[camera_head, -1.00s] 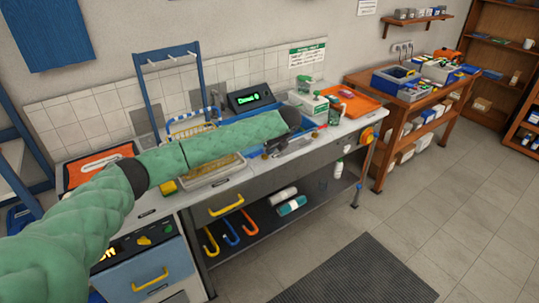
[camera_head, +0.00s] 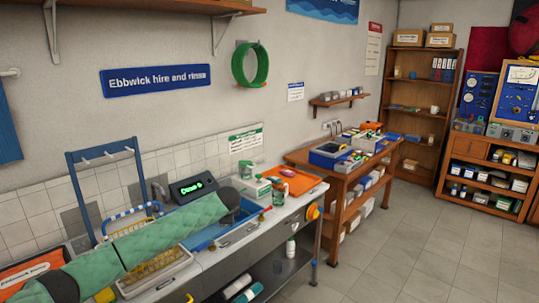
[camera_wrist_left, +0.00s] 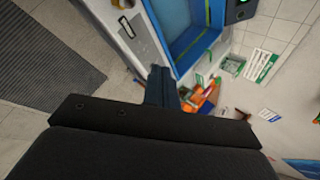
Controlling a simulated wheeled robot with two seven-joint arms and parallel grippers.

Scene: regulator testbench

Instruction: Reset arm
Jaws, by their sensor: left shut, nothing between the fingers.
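My left arm, in a green quilted sleeve, reaches in from the lower left of the head view across the workbench. Its dark gripper (camera_head: 245,213) is over the bench near the blue sink tray (camera_head: 196,243), small and partly hidden by the wrist. In the left wrist view the gripper (camera_wrist_left: 161,76) shows as dark fingers close together, shut and empty. The blue basin also shows beyond it in the wrist view (camera_wrist_left: 184,42). My right gripper is in neither view.
The workbench holds a wire rack, a display with green digits (camera_head: 193,189), a white box (camera_head: 254,187) and an orange tray (camera_head: 291,181). A wooden table (camera_head: 333,183) with bins stands to the right. Floor (camera_head: 410,240) at the right is clear.

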